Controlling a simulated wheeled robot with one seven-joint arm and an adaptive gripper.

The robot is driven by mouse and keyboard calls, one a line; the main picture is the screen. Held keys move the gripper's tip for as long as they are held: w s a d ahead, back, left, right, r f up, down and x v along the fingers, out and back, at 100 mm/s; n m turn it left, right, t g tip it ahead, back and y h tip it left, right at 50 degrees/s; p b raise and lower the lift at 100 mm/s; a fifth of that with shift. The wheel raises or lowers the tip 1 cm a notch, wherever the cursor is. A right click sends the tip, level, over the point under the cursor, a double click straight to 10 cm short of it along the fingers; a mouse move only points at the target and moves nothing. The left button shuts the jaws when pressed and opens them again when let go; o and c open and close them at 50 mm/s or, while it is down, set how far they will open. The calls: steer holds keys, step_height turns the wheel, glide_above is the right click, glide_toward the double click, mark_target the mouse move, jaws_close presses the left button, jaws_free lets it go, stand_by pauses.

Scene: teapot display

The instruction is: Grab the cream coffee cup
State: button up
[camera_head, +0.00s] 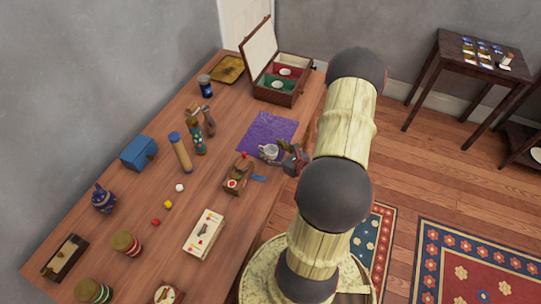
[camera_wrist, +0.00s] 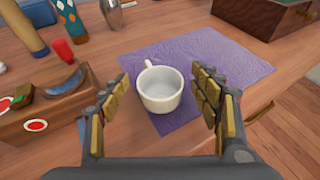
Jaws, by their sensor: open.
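The cream coffee cup (camera_wrist: 160,103) stands upright on a purple cloth (camera_wrist: 225,60), its handle toward the upper left in the wrist view. In the head view the cup (camera_head: 269,150) sits near the front edge of the cloth (camera_head: 262,130). My gripper (camera_wrist: 160,100) is open, with one finger on each side of the cup and a visible gap to each. In the head view my gripper (camera_head: 290,158) is just right of the cup, partly hidden by my arm.
A wooden box with a red knob (camera_wrist: 45,98) stands close left of my gripper. An open case (camera_head: 275,90) stands beyond the cloth. Bottles (camera_head: 197,138) and a blue box (camera_head: 139,153) stand farther left. The table edge is on the right.

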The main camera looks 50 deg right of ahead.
steer(key=shift+w+d+f, duration=0.15)
steer(key=shift+w+f, duration=0.1)
steer(key=shift+w, duration=0.3)
steer(key=shift+c, duration=0.2)
steer(key=c, duration=1.1)
steer(key=shift+c, duration=0.5)
steer(key=shift+r, duration=0.1)
